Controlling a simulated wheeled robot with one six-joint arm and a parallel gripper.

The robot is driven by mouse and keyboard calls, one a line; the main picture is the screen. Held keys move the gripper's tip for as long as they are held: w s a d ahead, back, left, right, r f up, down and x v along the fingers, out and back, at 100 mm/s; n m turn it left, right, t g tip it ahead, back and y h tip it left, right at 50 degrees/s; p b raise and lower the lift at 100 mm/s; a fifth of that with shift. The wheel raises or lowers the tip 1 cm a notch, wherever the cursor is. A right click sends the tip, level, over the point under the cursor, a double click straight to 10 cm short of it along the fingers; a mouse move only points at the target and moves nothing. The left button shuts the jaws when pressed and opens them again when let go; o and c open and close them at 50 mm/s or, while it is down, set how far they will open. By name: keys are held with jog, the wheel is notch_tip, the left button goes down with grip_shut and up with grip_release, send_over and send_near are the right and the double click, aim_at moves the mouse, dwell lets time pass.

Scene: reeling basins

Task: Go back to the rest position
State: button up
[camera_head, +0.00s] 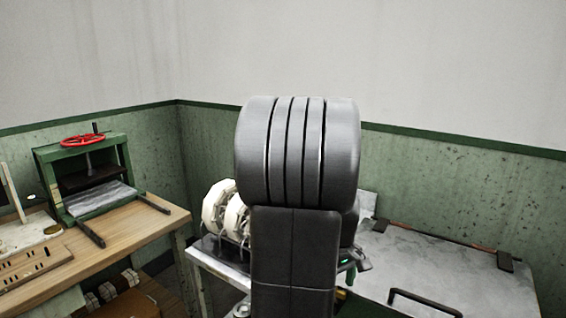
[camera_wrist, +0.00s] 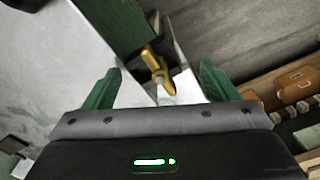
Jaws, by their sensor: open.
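My gripper (camera_wrist: 161,70) shows in the wrist view with its two green fingers spread apart and nothing held between them. A brass-yellow tap or valve (camera_wrist: 152,60) appears beyond and between the fingers, and I cannot tell the distance to it. In the head view my own dark arm stands upright in the middle and hides most of the gripper.
A wooden bench (camera_head: 140,225) at the left bears a green press (camera_head: 88,180) with a red handwheel (camera_head: 83,140). White reels (camera_head: 219,205) stand just left of my arm. A grey-topped table (camera_head: 460,275) with a black handle (camera_head: 425,303) lies at the right.

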jog(key=n+b, duration=0.1)
jog(key=n, duration=0.4)
dwell(0.7)
